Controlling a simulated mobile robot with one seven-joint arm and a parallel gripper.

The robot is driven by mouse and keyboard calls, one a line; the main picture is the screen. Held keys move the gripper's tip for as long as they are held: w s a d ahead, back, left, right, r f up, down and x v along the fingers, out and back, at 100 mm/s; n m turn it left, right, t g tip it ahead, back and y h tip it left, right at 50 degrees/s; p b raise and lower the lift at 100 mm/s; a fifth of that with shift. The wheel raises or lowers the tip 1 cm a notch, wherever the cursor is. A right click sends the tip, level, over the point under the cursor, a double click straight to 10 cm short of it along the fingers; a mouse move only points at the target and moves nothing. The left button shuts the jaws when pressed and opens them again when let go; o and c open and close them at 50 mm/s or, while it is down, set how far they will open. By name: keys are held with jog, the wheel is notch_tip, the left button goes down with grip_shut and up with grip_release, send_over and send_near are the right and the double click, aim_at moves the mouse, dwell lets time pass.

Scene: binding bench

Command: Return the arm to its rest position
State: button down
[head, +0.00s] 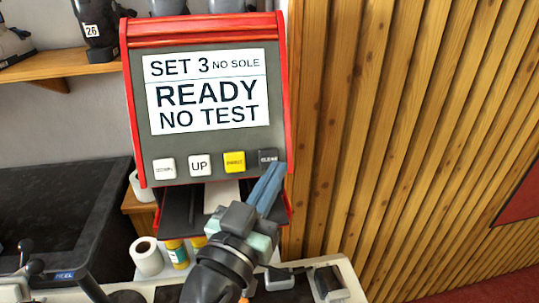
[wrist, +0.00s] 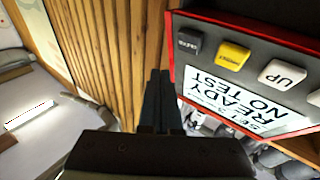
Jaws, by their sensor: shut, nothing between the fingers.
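My gripper (head: 279,168) is shut with its two blue fingers together and nothing between them. In the head view its tips overlap the lower right of the red machine's panel, by the dark key (head: 268,156). I cannot tell whether the tips touch it. In the wrist view the fingers (wrist: 160,74) point past the panel's edge, apart from the dark key (wrist: 188,41). The red machine (head: 284,90) has a screen (head: 207,92) reading "SET 3 NO SOLE, READY, NO TEST". The row also has a white key (head: 164,168), an "UP" key (head: 201,165) and a yellow key (head: 234,161).
A slatted wood wall (head: 400,130) stands right of the machine. A paper roll (head: 147,256) and a yellow bottle (head: 177,254) stand below it, left of my arm. A black basin (head: 60,200) is at left. Boots sit on a shelf (head: 60,68) at upper left.

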jog(key=shift+s+d+r, duration=0.15)
jog(key=shift+s+r, duration=0.05)
jog(key=shift+s, duration=0.35)
jog(key=s+r+n+t+y, duration=0.2)
jog(key=s+r+t+y, duration=0.1)
jog(key=r, duration=1.1)
jog(key=s+r+n+t+y+b, duration=0.1)
jog(key=s+r+t+y, duration=0.3)
jog(key=r, duration=1)
jog(key=s+n+t, duration=0.1)
jog(key=s+t, duration=0.1)
jog(key=s, duration=0.1)
jog(key=shift+s+r, duration=0.35)
jog(key=shift+r, duration=0.05)
jog(key=shift+d, duration=0.1)
